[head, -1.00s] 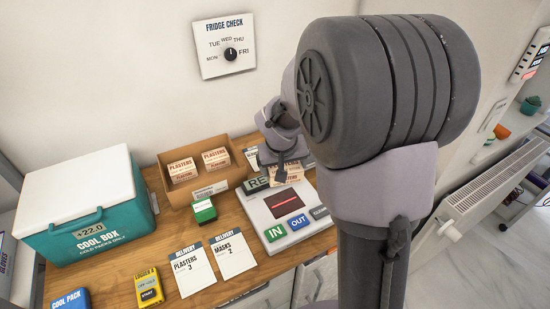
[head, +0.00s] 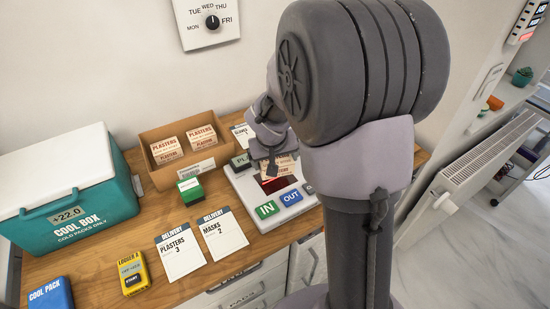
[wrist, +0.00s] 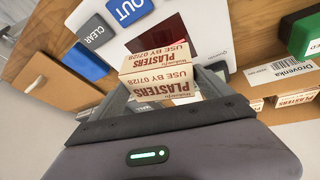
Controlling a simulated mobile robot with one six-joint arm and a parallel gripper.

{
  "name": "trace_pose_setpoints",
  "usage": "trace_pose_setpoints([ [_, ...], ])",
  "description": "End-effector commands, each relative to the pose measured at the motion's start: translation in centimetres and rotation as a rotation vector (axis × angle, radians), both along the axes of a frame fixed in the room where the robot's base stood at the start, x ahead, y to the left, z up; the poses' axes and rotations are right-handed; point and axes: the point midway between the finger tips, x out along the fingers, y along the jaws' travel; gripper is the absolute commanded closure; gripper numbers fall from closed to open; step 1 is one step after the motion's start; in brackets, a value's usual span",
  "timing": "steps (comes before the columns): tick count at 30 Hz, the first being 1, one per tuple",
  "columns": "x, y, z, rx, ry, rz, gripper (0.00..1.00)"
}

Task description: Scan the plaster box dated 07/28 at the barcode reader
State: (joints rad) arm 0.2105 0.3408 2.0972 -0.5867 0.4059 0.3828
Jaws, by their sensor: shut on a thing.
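My gripper (head: 273,163) is shut on a plaster box (wrist: 158,62), cream with red-brown print, reading "PLASTERS" and "USE BY 07/28" in the wrist view. In the head view the held box (head: 284,169) is partly hidden by my gripper. It is over the dark red window (head: 273,186) of the white barcode reader (head: 240,186); I cannot tell whether it touches. The reader's green display (head: 240,160) shows letters like "PLA", the rest hidden by my arm. Its IN button (head: 267,209) is green and its OUT button (head: 291,198) blue.
A cardboard carton (head: 197,170) with several plaster boxes stands left of the reader. Delivery cards (head: 180,258), a yellow logger (head: 133,272), a cool pack (head: 50,295) and a cool box (head: 80,215) are on the counter.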

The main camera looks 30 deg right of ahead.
Motion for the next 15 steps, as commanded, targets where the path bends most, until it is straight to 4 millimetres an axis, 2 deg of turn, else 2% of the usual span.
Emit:
trace_pose_setpoints([
  [2, 0.0, 0.0, 0.3, 0.000, 0.000, 0.000, 0.51],
  [15, 0.1, 0.0, 7.9, -0.001, -0.002, 0.000, 0.51],
])
